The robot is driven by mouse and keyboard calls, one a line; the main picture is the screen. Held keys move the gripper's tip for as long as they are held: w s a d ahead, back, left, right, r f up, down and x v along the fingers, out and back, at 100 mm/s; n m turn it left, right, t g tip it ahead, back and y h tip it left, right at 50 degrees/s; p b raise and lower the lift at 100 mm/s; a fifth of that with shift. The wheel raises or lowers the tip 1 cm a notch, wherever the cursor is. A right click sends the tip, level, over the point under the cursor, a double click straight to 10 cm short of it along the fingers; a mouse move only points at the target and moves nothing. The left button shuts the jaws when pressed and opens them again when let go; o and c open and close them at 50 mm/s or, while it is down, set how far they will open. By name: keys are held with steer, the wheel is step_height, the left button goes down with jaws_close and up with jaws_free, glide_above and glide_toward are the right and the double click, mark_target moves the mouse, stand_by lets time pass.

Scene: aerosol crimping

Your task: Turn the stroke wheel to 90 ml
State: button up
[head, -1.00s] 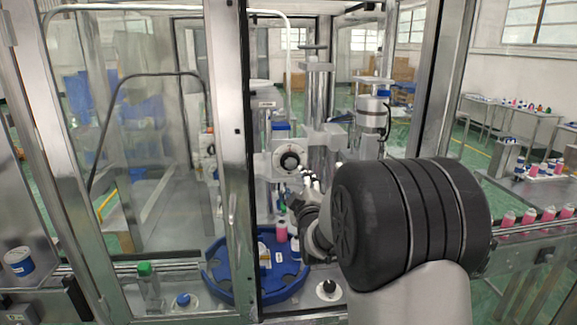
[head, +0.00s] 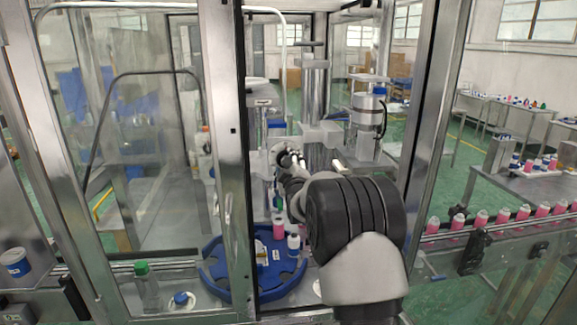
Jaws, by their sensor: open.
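The stroke wheel (head: 276,151) is on the front of the grey filling head, behind the open doorway. Only part of its pale round dial shows; the black knob and the scale reading are hidden by my gripper. My gripper (head: 286,158) is right in front of the wheel, fingers pointing at it. It is open; I cannot tell whether the fingers are around the knob or touching it.
Below is a blue rotary tray (head: 214,284) with a pink bottle (head: 279,229) and a white bottle (head: 293,245). Metal door posts (head: 232,170) stand on both sides of my arm. A conveyor with several pink bottles (head: 523,213) runs at the right.

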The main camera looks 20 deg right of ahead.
steer(key=shift+c, duration=0.2)
steer(key=c, duration=1)
steer(key=shift+m+b, duration=0.3)
steer(key=shift+b, duration=0.15)
steer(key=m+b, duration=0.3)
steer(key=b, duration=0.1)
steer(key=shift+f+m, duration=0.15)
steer(key=shift+m, duration=0.15)
steer(key=m+b, duration=0.3)
steer(key=m, duration=0.1)
steer(key=shift+m, duration=0.3)
steer(key=m+b, duration=0.2)
steer(key=m, duration=0.2)
steer(key=shift+b, duration=0.35)
steer(key=shift+m+b, duration=0.7)
steer(key=shift+m, duration=1.7)
steer(key=shift+r, duration=0.2)
